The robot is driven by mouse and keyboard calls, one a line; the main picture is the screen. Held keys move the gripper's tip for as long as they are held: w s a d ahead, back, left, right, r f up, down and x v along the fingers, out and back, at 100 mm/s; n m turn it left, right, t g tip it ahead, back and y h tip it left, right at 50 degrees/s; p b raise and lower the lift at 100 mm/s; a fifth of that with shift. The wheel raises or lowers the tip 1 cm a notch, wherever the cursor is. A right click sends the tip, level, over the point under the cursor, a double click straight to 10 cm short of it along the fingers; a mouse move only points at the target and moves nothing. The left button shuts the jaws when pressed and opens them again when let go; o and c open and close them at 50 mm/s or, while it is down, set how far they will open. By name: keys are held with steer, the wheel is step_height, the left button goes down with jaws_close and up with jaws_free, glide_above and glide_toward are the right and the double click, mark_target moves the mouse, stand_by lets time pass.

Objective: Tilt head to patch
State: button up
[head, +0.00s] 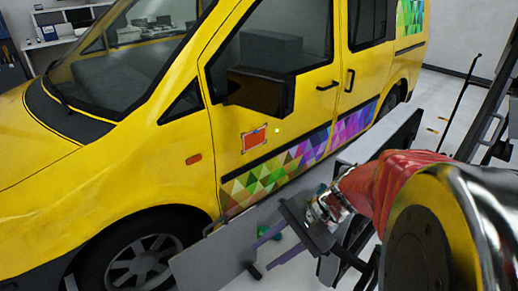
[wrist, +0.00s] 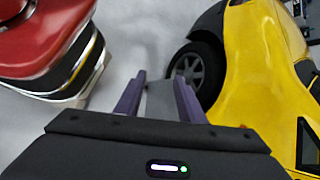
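The patch (head: 255,137) is a small red-orange square with a pale edge and dark corner marks, set on the yellow van's front door (head: 233,115). It sits above the coloured triangle band. My gripper (head: 262,256) is low and to the right of the van's front wheel, below the patch and apart from it. In the wrist view, its two purple fingers (wrist: 160,82) stand apart with a gap between them, and I see no held thing. The wrist view shows the front wheel and yellow bodywork but not the patch.
A grey panel (head: 212,258) stands low beside the van, behind my gripper. The van's front wheel (head: 140,262) is to the left. A small green thing (head: 268,231) shows near the fingers. A dark stand (head: 490,110) is at the right.

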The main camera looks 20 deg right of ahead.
steer(key=w+d+f+m+t+y, duration=0.1)
steer(key=w+d+m+t, duration=0.3)
steer(key=d, duration=0.3)
steer(key=w+d+f+m+t+y, duration=0.1)
steer(key=w+d+m+t, duration=0.1)
steer(key=d+m+t, duration=0.35)
steer(key=s+d+f+m+t+h, duration=0.1)
steer(key=d+f+m+t+h, duration=0.1)
steer(key=d+m, duration=0.3)
steer(key=s+d+f+m+t+h, duration=0.2)
steer(key=d+m, duration=0.4)
steer(key=d, duration=0.7)
steer(key=shift+s+f+t+h, duration=0.3)
steer(key=shift+t+h, duration=0.45)
steer(key=shift+h, duration=0.25)
steer(key=shift+w+a+m, duration=0.1)
steer(key=shift+m, duration=0.15)
steer(key=x, duration=1.3)
steer(key=shift+w, duration=0.35)
steer(key=shift+a, duration=0.1)
jaws_close()
